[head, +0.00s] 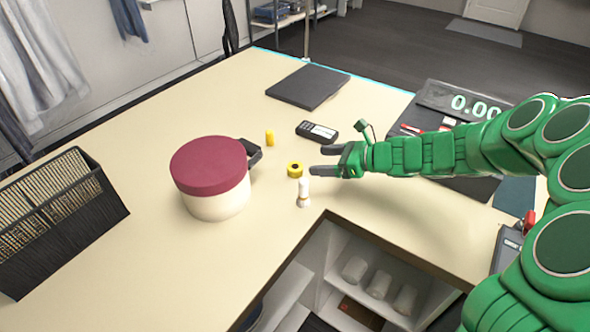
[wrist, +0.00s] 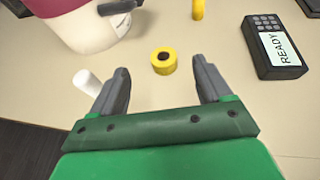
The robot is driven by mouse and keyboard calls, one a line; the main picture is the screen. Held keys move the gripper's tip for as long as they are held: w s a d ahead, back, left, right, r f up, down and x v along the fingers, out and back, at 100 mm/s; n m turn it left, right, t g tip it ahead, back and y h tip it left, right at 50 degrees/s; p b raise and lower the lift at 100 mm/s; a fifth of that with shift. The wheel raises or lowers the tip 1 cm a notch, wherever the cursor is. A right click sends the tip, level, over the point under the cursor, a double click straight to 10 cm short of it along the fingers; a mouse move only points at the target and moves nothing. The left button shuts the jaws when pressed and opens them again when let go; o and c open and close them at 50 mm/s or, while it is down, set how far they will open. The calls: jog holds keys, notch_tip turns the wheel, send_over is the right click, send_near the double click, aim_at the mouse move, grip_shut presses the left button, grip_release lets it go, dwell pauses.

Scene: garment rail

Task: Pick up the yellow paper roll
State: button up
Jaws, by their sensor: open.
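The yellow paper roll (head: 295,170) is a short ring with a dark centre, lying on the cream counter just left of my gripper (head: 318,161). In the wrist view the roll (wrist: 163,61) sits beyond the two fingertips, roughly midway between them. My gripper (wrist: 163,78) is open and empty, with its grey fingers apart on either side of the line to the roll. Whether the fingers are level with the roll or above it, I cannot tell.
A white cylinder (head: 304,193) stands near the left finger. A black READY device (head: 317,132) lies behind, with a yellow cylinder (head: 270,138) nearby. A cream pot with a maroon lid (head: 209,165) stands left. The counter's cut-out corner (head: 327,212) is in front.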

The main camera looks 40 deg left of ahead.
aim_at(299, 167)
notch_tip(299, 167, down, 3)
jog(key=shift+a, duration=0.1)
jog(key=shift+x, duration=3.8)
jog(key=shift+c, duration=0.3)
jog(key=c, duration=1.1)
jog(key=shift+o, duration=0.2)
jog(key=shift+r, duration=0.1)
jog(key=shift+r, duration=0.55)
jog(key=s+d+r, duration=0.9)
jog(key=d+r, duration=0.1)
jog(key=r, duration=0.1)
jog(key=shift+s+r, duration=0.3)
jog(key=shift+r, duration=0.05)
